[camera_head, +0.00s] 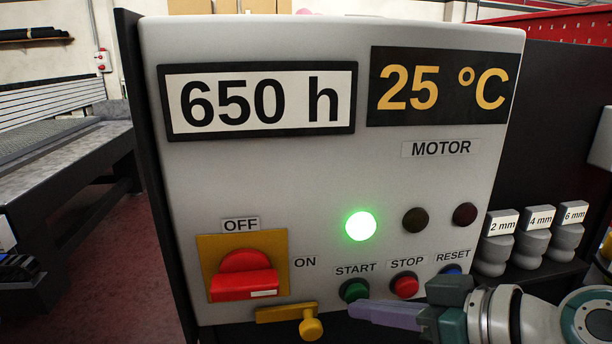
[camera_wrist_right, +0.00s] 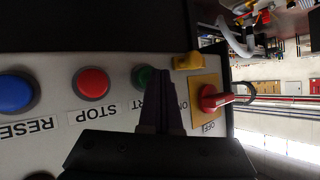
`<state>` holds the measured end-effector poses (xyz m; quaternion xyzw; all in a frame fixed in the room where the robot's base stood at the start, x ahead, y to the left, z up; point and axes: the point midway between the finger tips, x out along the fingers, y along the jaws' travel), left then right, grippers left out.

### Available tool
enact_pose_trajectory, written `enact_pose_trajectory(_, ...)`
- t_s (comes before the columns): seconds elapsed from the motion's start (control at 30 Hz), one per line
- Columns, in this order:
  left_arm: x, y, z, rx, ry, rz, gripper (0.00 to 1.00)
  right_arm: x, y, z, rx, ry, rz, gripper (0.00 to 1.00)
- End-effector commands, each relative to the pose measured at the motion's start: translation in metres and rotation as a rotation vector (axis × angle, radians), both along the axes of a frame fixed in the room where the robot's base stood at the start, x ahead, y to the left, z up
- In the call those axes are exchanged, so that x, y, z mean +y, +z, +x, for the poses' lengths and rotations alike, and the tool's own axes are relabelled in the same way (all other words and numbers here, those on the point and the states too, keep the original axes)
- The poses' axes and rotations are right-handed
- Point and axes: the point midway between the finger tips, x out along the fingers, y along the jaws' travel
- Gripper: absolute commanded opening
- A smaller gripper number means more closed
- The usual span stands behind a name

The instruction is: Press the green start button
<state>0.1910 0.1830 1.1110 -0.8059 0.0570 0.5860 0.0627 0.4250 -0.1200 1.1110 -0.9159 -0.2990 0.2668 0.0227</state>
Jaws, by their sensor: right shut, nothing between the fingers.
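The green start button (camera_head: 354,289) sits under the START label at the bottom of the grey control panel (camera_head: 300,180). My right gripper (camera_head: 352,309) comes in from the right, with its fingertips just below the button in the head view. The fingers are shut and empty. In the right wrist view, the green button (camera_wrist_right: 143,77) shows beside the shut fingertips (camera_wrist_right: 161,72), which cover part of it. I cannot tell whether they touch it. My left gripper is not in view.
The red stop button (camera_head: 405,285) and the blue reset button (camera_head: 451,270) are to the right.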

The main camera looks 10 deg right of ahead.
Motion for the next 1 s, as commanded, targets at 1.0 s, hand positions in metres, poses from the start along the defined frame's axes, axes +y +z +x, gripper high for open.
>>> enact_pose_trajectory(1.0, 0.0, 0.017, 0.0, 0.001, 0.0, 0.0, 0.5, -0.002, 0.0, -0.059, 0.001, 0.0, 0.0, 0.0)
